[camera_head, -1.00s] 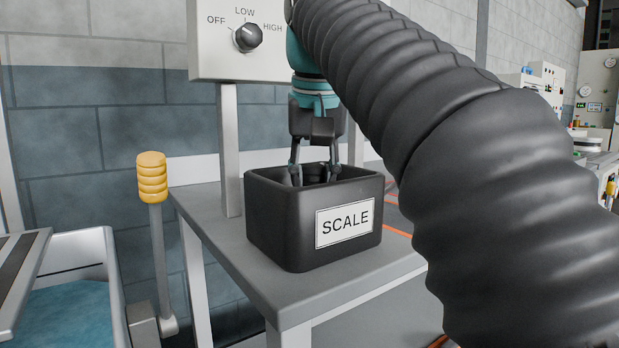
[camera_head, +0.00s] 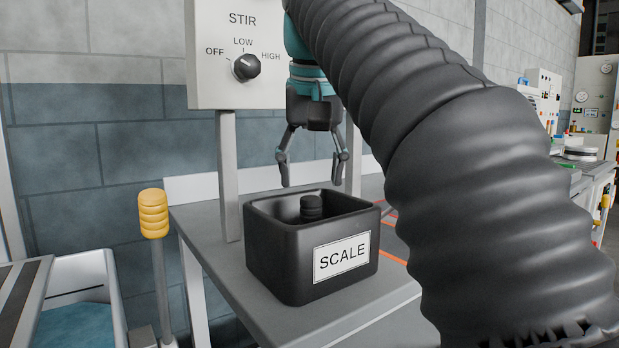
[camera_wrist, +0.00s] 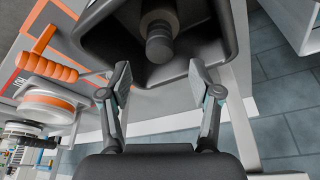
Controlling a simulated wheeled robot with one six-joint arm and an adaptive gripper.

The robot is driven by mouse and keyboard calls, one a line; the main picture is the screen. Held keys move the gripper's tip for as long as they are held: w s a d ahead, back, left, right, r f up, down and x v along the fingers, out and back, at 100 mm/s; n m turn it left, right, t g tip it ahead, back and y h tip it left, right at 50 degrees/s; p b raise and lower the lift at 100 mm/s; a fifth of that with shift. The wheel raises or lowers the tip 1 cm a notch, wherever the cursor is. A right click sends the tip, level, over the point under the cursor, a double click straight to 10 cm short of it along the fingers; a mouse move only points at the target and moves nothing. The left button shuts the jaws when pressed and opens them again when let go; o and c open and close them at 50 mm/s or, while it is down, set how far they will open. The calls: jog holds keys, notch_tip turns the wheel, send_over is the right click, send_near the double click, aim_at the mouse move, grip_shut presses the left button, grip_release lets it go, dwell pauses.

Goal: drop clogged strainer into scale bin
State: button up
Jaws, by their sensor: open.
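The scale bin (camera_head: 275,252) is a black open box with a white SCALE label, standing on a grey table. A dark ribbed knob-like part (camera_head: 311,207), likely the strainer's handle, stands up inside the bin; it also shows in the wrist view (camera_wrist: 159,45). The rest of that object is mostly hidden by the bin walls and shadow. My gripper (camera_head: 312,183) is open and empty above the bin, its fingertips clear of the rim and of the handle. In the wrist view my gripper (camera_wrist: 160,85) has its fingers spread wide, with the handle ahead of them.
A STIR control box (camera_head: 237,55) with a knob stands on posts behind the bin. A yellow-handled lever (camera_head: 153,213) is left of the grey table (camera_head: 215,262). An orange-handled item (camera_wrist: 48,67) lies beside the bin in the wrist view.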

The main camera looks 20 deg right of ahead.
notch_tip(320, 180, up, 8)
jog(key=p, duration=0.5)
jog(key=shift+r, duration=0.25)
